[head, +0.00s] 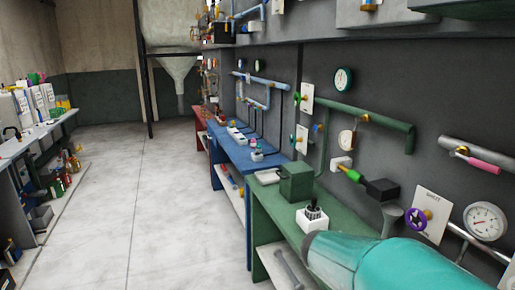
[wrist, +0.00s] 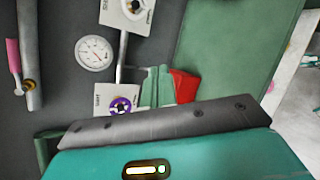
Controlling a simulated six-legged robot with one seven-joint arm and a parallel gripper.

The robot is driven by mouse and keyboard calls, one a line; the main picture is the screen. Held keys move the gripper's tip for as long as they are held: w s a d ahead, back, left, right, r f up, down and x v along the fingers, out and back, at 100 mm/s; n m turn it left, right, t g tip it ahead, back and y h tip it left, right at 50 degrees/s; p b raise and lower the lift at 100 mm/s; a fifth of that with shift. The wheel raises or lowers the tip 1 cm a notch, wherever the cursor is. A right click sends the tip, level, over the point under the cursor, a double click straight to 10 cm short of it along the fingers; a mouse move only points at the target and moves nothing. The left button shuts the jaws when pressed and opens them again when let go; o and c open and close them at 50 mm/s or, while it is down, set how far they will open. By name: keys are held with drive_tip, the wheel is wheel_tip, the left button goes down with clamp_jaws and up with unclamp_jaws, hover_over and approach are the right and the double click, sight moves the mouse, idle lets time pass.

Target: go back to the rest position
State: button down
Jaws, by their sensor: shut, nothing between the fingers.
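My gripper (wrist: 169,82) shows in the wrist view, just beyond the dark plate of my teal wrist. Its green and red fingers look shut, with nothing seen between them. Behind it are a dark wall, a white gauge (wrist: 95,54) and a purple valve wheel (wrist: 122,105) on a white plate. The green bench top (wrist: 225,45) lies to the right of the fingers. In the head view my teal arm (head: 385,265) reaches in from the lower right, over the near end of the green bench (head: 263,208). The fingers cannot be made out there.
The purple wheel (head: 415,219) and gauge (head: 486,221) are on the wall near my arm. A green box (head: 296,181) and a white joystick box (head: 312,218) stand on the bench. Blue (head: 231,150) and red benches follow. The pale floor (head: 150,200) is open; a cluttered shelf stands left.

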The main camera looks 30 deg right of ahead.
drive_tip(key=w+a+t+y, duration=0.2)
drive_tip(key=a+t+y, duration=0.2)
drive_tip(key=a, duration=0.6)
drive_tip(key=w+a+m+t+y, duration=0.1)
drive_tip(key=a+t+y, duration=0.3)
drive_tip(key=a, duration=0.7)
drive_tip(key=w+a+t+y, duration=0.3)
drive_tip(key=w+a, duration=0.1)
drive_tip(key=a, duration=0.7)
drive_tip(key=shift+f+m+t+y, duration=0.25)
drive_tip(key=shift+m+t+y, duration=0.05)
drive_tip(key=shift+t+y, duration=0.1)
